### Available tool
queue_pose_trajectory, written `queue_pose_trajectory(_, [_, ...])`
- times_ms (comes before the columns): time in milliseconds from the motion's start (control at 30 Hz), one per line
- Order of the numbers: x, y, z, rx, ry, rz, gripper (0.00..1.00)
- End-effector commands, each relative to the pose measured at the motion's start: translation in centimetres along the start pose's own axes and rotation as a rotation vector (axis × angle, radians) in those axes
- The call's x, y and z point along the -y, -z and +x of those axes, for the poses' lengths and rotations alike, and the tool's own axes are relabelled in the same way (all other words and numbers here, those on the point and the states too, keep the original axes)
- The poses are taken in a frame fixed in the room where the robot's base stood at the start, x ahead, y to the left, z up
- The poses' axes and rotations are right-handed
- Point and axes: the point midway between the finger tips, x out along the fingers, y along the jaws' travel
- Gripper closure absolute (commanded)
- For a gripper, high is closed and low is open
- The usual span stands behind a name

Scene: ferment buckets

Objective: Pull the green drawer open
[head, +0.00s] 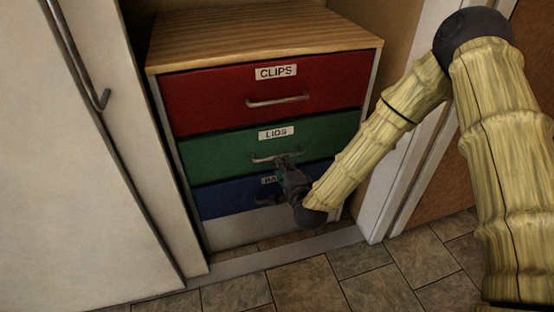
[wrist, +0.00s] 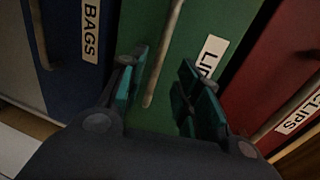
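The green drawer (head: 220,152), labelled LIDS, is the middle of three in the cabinet and looks shut, with its front in line with the others. Its metal bar handle (head: 262,159) runs across the front below the label. My gripper (head: 284,163) is at the right part of this handle. In the wrist view my gripper (wrist: 163,75) is open, with one finger on each side of the handle (wrist: 161,55). Gaps show between the handle and both fingers. The green drawer front (wrist: 224,25) fills the middle of that view.
The red CLIPS drawer (head: 210,100) is above and the blue drawer (head: 222,197), labelled BAGS in the wrist view (wrist: 75,60), is below; both look shut. A white door (head: 70,170) stands at the left and a door frame (head: 395,195) at the right. The tiled floor (head: 300,285) in front is clear.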

Motion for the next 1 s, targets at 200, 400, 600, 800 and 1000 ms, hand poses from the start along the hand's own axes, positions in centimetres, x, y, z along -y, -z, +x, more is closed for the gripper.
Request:
queue_pose_trajectory(200, [-0.2,0.0,3.7,-0.001,0.000,-0.003,0.67])
queue_pose_trajectory(400, [-0.2,0.0,6.2,0.000,0.000,-0.002,0.67])
queue_pose_trajectory(600, [-0.1,0.0,7.4,0.000,-0.001,-0.002,0.67])
queue_pose_trajectory(800, [-0.1,0.0,7.5,0.000,-0.002,-0.002,0.67])
queue_pose_trajectory(1000, [-0.1,0.0,7.5,0.000,-0.001,-0.001,0.83])
